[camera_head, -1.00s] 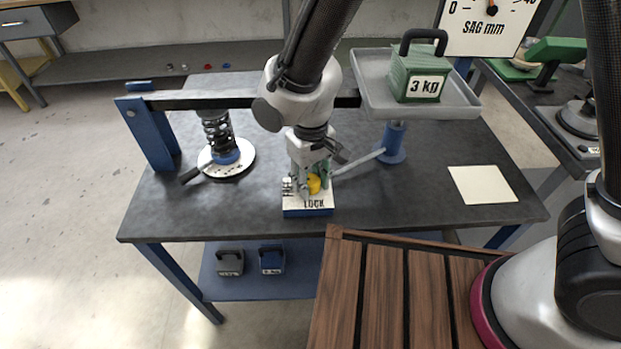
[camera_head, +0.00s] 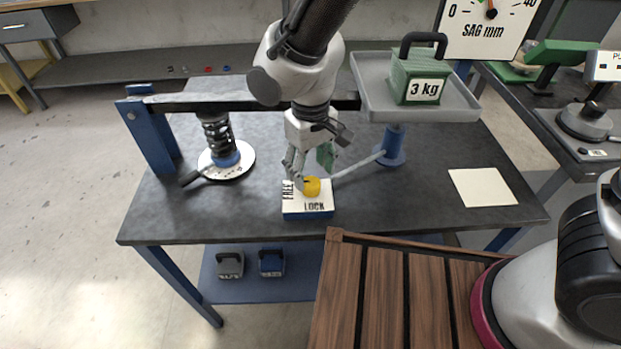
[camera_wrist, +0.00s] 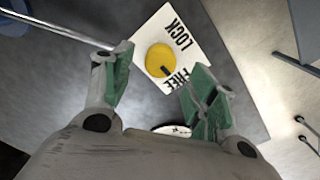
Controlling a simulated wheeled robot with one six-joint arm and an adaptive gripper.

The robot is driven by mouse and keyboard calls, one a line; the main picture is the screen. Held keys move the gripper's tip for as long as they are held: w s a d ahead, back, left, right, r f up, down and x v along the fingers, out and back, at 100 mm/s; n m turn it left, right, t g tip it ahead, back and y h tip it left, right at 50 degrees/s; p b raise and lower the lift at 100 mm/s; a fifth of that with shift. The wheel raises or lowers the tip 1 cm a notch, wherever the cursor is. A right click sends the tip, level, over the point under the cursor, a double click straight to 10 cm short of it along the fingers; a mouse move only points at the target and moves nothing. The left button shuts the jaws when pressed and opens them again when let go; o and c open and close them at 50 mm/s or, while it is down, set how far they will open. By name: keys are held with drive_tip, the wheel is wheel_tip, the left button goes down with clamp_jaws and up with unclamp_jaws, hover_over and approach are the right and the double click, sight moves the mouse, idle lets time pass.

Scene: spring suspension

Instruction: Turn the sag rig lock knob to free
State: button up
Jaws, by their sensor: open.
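The yellow lock knob (camera_head: 312,187) sits on a white-topped blue block (camera_head: 307,212) at the table's front. FREE is printed at the block's left and LOCK along its front. In the wrist view, the dark mark on the knob (camera_wrist: 159,60) points toward the word FREE. My gripper (camera_head: 309,166) is just above and behind the knob. Its green-padded fingers are open and empty in the wrist view (camera_wrist: 157,68), with the knob beyond the tips, seemingly apart from it.
The rig's dark beam (camera_head: 200,101) runs behind my gripper. A black spring (camera_head: 217,135) stands at left. A tray (camera_head: 370,85) holds a green 3 kg weight (camera_head: 418,75). A grey rod (camera_head: 357,165) lies close right of the knob. The sag gauge (camera_head: 487,28) stands at back right.

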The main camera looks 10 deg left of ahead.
sight(310, 182)
wheel_tip(310, 182, up, 7)
drive_tip(key=shift+s, duration=0.1)
idle(0.6)
